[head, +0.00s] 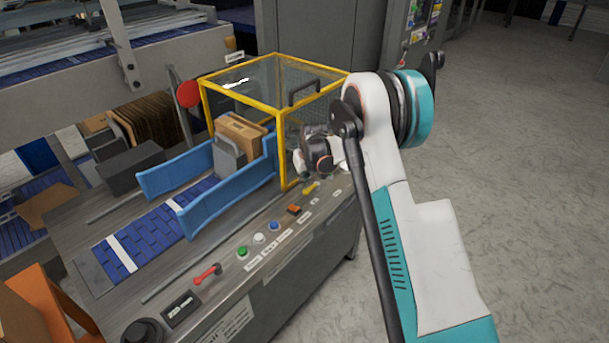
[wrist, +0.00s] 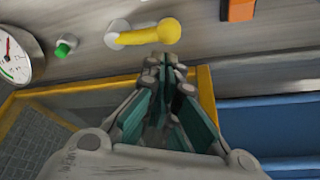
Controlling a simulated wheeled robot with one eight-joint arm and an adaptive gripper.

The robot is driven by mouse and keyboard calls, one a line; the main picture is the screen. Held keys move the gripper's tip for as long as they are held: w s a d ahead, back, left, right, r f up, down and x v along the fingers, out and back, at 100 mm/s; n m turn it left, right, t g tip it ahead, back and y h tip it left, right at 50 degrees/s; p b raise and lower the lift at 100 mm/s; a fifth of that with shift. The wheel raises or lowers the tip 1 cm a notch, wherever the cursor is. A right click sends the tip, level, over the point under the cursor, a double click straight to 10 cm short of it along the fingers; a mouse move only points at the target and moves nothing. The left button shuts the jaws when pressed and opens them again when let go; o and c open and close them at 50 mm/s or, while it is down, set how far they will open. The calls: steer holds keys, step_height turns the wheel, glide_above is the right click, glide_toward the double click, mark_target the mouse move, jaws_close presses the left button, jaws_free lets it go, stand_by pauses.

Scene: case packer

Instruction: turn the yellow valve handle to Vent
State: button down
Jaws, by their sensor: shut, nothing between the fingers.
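In the head view the handle (head: 311,188) is a small yellow piece on the panel by the guard's corner. My gripper (wrist: 166,62) is shut and empty, its fingertips just below the handle in the wrist view. I cannot tell whether they touch it. In the head view my wrist hides much of the gripper, and the handle's position labels are too small to read.
A yellow-framed clear guard (head: 278,115) stands beside my arm. The panel also carries an orange switch (head: 294,209), several push buttons and a red lever (head: 207,273). A round gauge (wrist: 16,56) and a green knob (wrist: 66,46) sit left of the handle in the wrist view.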

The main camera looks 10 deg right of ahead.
steer(key=shift+w+f, duration=0.25)
steer(key=shift+f, duration=0.45)
